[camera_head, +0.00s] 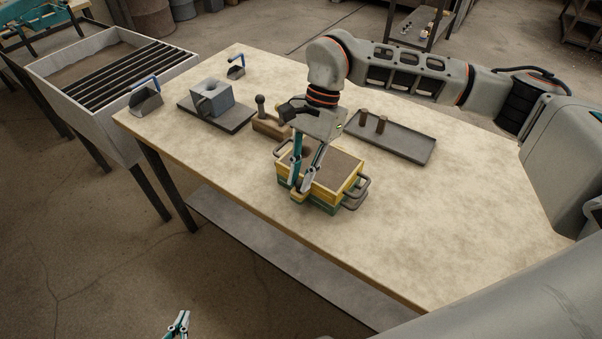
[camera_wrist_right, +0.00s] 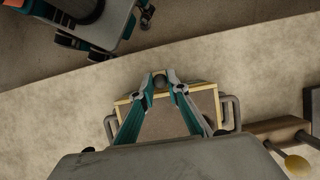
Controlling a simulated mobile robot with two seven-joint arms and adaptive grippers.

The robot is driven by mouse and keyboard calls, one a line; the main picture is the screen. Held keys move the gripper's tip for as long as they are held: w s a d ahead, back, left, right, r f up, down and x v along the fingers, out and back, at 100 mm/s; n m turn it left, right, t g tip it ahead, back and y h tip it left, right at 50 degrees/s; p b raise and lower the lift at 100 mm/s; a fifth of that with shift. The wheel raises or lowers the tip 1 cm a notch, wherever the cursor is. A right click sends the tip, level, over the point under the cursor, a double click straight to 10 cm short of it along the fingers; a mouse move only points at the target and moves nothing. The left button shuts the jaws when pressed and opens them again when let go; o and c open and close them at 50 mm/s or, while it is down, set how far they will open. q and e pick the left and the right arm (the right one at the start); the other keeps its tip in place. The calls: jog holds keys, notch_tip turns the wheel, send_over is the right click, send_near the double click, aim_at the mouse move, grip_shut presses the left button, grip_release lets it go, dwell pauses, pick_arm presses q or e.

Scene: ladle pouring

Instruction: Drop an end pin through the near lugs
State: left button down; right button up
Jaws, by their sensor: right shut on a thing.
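The moulding box stands on the table, with a yellow upper frame (camera_head: 345,187) filled level with brown sand and a green lower frame (camera_head: 322,205). My right gripper (camera_head: 301,189) reaches down at the box's near end and is shut on an end pin. The pin's dark round head (camera_wrist_right: 160,81) shows between the fingertips in the right wrist view, at the middle of the frame's end edge. The fingers hide the near lugs and the pin's lower part, so I cannot tell how deep it sits. My left gripper (camera_head: 181,322) is low at the bottom edge, away from the table.
A dark tray (camera_head: 410,146) with two upright brown pegs lies behind the box. A wooden piece with a knob (camera_head: 260,101), a grey block (camera_head: 211,97) on a plate and two blue-handled tools stand to the left. The table's right front is clear.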

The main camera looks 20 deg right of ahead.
jog(key=o, duration=0.8)
jog(key=shift+o, duration=0.2)
jog(key=o, duration=0.6)
jog(key=shift+r, duration=0.15)
jog(key=shift+r+p, duration=1.75)
jog(key=shift+r, duration=1.15)
